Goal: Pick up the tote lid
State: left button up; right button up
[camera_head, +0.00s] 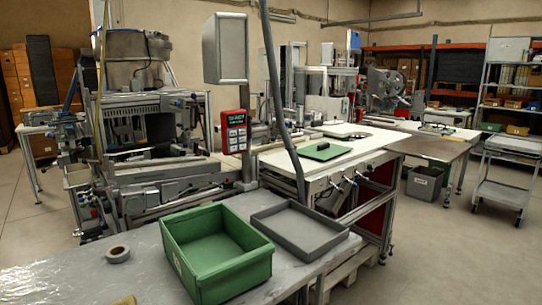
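A flat green lid (337,155) with a dark raised handle on top lies on the white top of the machine table (275,160), near the middle of the head view. An open green tote (217,284) stands on the grey table in front, and it looks empty. Neither of my grippers shows in the head view.
A shallow grey tray (292,238) sits right of the tote. A grey tape roll (118,254) lies left of it. A red control box (236,132) on a post and a slanted dark pole (283,110) stand near the lid. Open floor lies at right.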

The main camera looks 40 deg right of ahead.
aim_at(322, 151)
jog(key=z, duration=1.7)
